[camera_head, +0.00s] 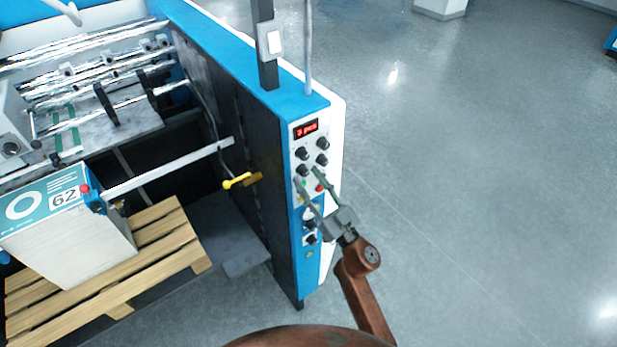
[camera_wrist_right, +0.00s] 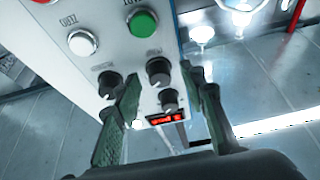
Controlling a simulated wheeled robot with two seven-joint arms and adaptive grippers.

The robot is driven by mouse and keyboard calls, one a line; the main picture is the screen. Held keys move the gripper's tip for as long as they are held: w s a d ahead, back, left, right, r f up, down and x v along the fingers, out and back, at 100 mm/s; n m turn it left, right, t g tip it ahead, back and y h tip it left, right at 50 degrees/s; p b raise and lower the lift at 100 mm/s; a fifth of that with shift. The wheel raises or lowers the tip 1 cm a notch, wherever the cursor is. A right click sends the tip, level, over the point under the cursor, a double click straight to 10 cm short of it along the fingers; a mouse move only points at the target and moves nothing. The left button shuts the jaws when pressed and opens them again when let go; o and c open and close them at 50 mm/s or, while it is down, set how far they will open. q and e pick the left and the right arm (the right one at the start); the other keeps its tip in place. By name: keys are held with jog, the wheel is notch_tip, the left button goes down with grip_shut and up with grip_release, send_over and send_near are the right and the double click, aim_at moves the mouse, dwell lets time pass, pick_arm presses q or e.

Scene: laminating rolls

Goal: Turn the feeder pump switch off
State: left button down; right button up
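The control panel (camera_head: 311,165) is on the end of the blue machine cabinet, with a red display (camera_head: 306,129) and several black knobs (camera_head: 322,143) below it. Labels are too small to read, so I cannot tell which knob is the feeder pump switch. My right gripper (camera_head: 309,179) is in front of the panel's lower part, fingers apart. In the right wrist view the panel appears upside down. There the open gripper (camera_wrist_right: 160,74) has black knobs (camera_wrist_right: 158,71) between its green-padded fingers; contact cannot be judged. My left gripper is not in view.
A white button (camera_wrist_right: 83,43) and a green button (camera_wrist_right: 142,23) sit close to the knobs. A yellow handle (camera_head: 237,181) sticks out of the machine's side. A paper stack (camera_head: 80,245) stands on a wooden pallet (camera_head: 160,250) at left. Floor (camera_head: 470,180) right of the cabinet is clear.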

jog(key=shift+w+a, duration=0.15)
jog(key=shift+w, duration=0.1)
jog(key=shift+c, duration=0.6)
grip_shut()
